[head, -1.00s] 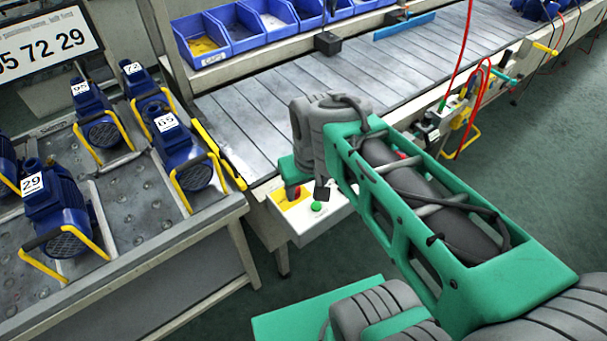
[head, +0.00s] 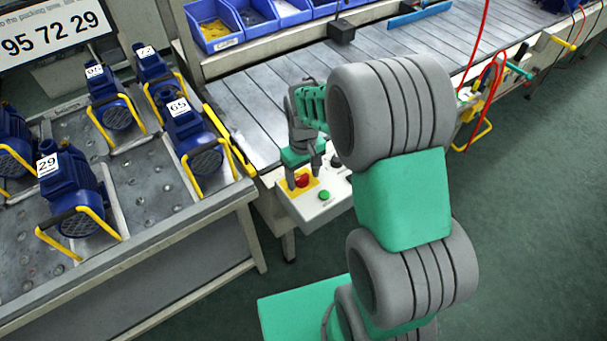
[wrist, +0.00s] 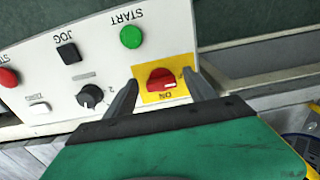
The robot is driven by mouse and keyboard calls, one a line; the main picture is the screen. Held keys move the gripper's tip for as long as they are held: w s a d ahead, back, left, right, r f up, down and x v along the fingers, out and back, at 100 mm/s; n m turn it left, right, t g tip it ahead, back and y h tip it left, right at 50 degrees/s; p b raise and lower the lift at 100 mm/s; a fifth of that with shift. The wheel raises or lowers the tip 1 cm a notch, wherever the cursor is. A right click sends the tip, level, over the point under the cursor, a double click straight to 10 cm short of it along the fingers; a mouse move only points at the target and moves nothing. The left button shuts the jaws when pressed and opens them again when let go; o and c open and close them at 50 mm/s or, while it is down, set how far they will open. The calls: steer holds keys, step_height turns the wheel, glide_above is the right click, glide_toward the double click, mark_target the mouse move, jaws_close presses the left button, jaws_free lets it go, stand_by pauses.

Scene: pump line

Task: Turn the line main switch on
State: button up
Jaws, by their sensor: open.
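The line main switch (wrist: 161,79) is a red rotary knob on a yellow plate (wrist: 148,98). A white mark shows on the knob, and upside-down "ON" lettering is on the plate below it. The switch also shows in the head view (head: 303,181), on the white control box at the conveyor's near end. My gripper (wrist: 161,70) is open, with one finger on each side of the knob in the wrist view. I cannot tell whether the fingers touch it. In the head view my gripper (head: 303,173) is at the yellow plate, partly hidden by my arm.
The control box also has a green START button (wrist: 131,37), a black JOG button (wrist: 69,53), a black selector knob (wrist: 90,96), a white button (wrist: 39,107) and a red button (wrist: 7,78). A pump table (head: 150,238) stands close on the left.

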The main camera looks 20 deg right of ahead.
steer(key=shift+c, duration=0.2)
steer(key=c, duration=1.3)
